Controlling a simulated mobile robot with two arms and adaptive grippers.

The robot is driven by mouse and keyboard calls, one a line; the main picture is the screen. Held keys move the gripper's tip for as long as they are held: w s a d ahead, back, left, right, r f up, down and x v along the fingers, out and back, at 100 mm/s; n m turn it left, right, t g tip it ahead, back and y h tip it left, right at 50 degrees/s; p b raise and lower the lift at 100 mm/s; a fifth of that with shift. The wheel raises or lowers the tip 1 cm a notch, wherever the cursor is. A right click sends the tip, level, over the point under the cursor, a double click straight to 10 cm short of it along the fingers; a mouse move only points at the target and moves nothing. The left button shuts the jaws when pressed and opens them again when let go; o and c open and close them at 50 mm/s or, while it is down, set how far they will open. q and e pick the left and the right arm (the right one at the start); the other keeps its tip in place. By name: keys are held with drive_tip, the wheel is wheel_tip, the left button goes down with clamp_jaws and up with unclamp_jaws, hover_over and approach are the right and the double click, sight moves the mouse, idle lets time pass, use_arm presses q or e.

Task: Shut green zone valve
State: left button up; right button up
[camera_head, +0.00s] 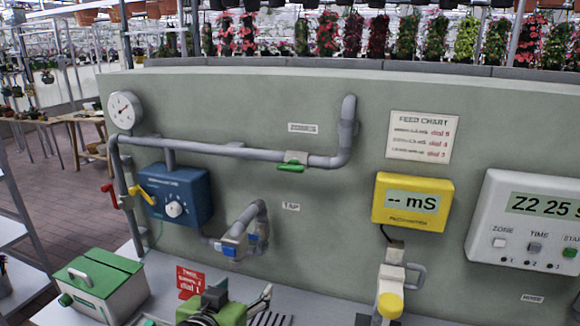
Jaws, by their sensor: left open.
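The green zone valve (291,167) sits on the grey pipe (240,151) in the upper middle of the wall panel. Its green lever lies along the pipe, just below a pale valve body. My left gripper (240,293) is at the bottom edge of the head view, well below the valve and apart from it. Its fingers are spread, and I see nothing between them. Part of it is cut off by the picture edge.
Red (110,195) and yellow (148,195) levers stand left, near a blue dial box (174,196). A blue-banded tap (240,236) projects below the valve. A green-lidded box (102,284) stands on the counter. A yellow meter (412,218) and white timer (520,240) are right.

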sight(289, 169)
use_arm(q)
drive_tip(key=w+d+r+m+t+h, duration=0.1)
drive_tip(key=w+d+r+t, duration=0.15)
drive_tip(key=r, duration=0.75)
drive_tip(key=w+d+r+t+h, duration=0.1)
drive_tip(key=d+r+t+h, duration=0.15)
drive_tip(key=r, duration=0.75)
drive_tip(key=shift+y, duration=0.45)
drive_tip(key=p+x, duration=0.1)
drive_tip(key=x, duration=0.3)
drive_tip(key=p+x, duration=0.2)
drive_tip(key=x, duration=0.2)
drive_tip(key=p+x, duration=0.2)
drive_tip(key=x, duration=0.2)
drive_tip(key=shift+s+d+r, duration=0.1)
drive_tip(key=shift+d, duration=0.2)
drive_tip(key=shift+w+d, duration=0.2)
drive_tip(key=shift+w, duration=0.5)
drive_tip(key=c, duration=1.1)
